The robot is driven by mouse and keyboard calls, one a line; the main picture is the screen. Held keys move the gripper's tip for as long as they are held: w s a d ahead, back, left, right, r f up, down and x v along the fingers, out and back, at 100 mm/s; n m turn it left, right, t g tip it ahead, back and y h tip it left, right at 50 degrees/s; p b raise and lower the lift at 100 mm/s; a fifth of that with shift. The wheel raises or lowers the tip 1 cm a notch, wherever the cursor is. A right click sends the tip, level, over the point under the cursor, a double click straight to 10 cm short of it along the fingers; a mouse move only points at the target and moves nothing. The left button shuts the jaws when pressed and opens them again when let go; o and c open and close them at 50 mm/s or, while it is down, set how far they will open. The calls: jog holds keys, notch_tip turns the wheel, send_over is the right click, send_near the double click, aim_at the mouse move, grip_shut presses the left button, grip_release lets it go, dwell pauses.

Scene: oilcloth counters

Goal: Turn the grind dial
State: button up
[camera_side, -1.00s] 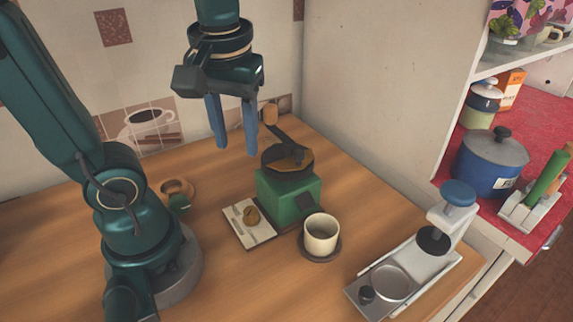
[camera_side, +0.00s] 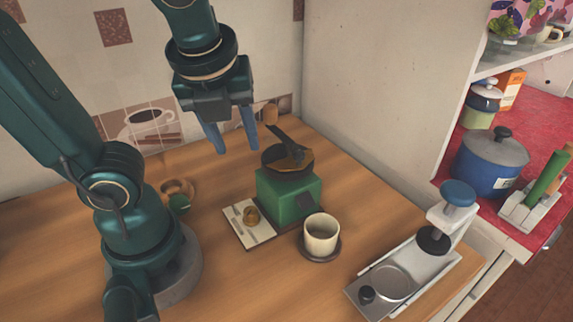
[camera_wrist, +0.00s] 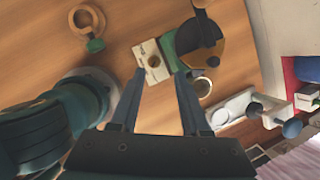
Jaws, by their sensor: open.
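The grind dial (camera_side: 251,215) is a small brown-gold knob on a white marked plate (camera_side: 240,232) beside the green grinder (camera_side: 291,200). The grinder has a dark round top and a crank with a wooden knob (camera_side: 271,114). In the wrist view the dial (camera_wrist: 154,61) shows just beyond and between my fingertips, on its pale plate (camera_wrist: 140,49). My gripper (camera_side: 231,152) is open and empty, above and behind the dial in the side view. Its two blue fingers also show in the wrist view (camera_wrist: 158,73).
A cream cup (camera_side: 321,236) stands on a dark saucer right of the plate. A silver press with a blue knob (camera_side: 458,193) is farther right. A wooden ring (camera_side: 177,188) lies near my base. Wood counter in front of the plate is clear.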

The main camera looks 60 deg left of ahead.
jog(key=m, duration=0.3)
send_over(251, 211)
jog(key=s+d, duration=0.2)
notch_tip(251, 211, down, 11)
jog(key=shift+a+f, duration=0.1)
jog(key=shift+x, duration=2.6)
jog(key=shift+w, duration=0.2)
